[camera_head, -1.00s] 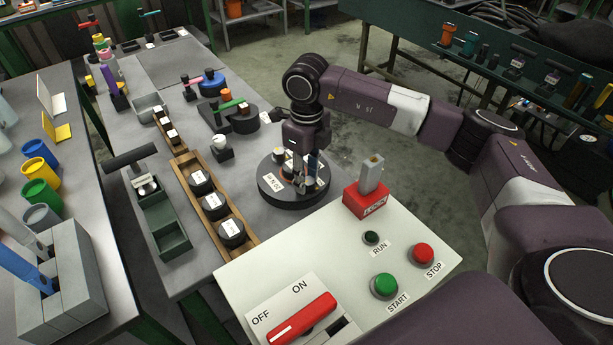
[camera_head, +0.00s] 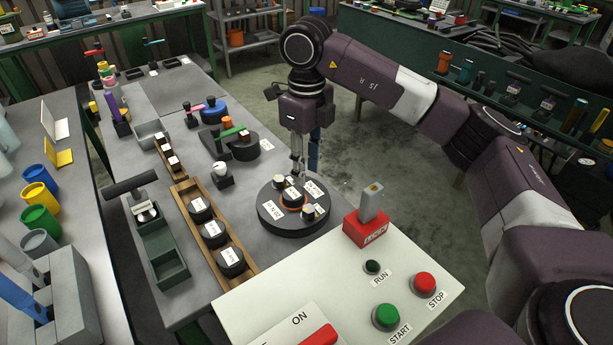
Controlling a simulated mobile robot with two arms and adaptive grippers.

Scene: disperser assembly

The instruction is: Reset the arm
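My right gripper (camera_head: 306,168) hangs fingers down over the back edge of a round black turntable (camera_head: 292,225), above it and apart from it. Its two fingers are apart with nothing visible between them. The turntable carries labels, a black part with an orange ring (camera_head: 292,200) near its middle, and small white-topped parts at the back left and front right. My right arm (camera_head: 370,80) reaches in from the right, bent at the elbow. My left gripper is not in view.
A control panel (camera_head: 330,285) with START, STOP and RUN buttons and a red LOCK block (camera_head: 365,230) stands in front of the turntable. Open floor lies behind the arm.

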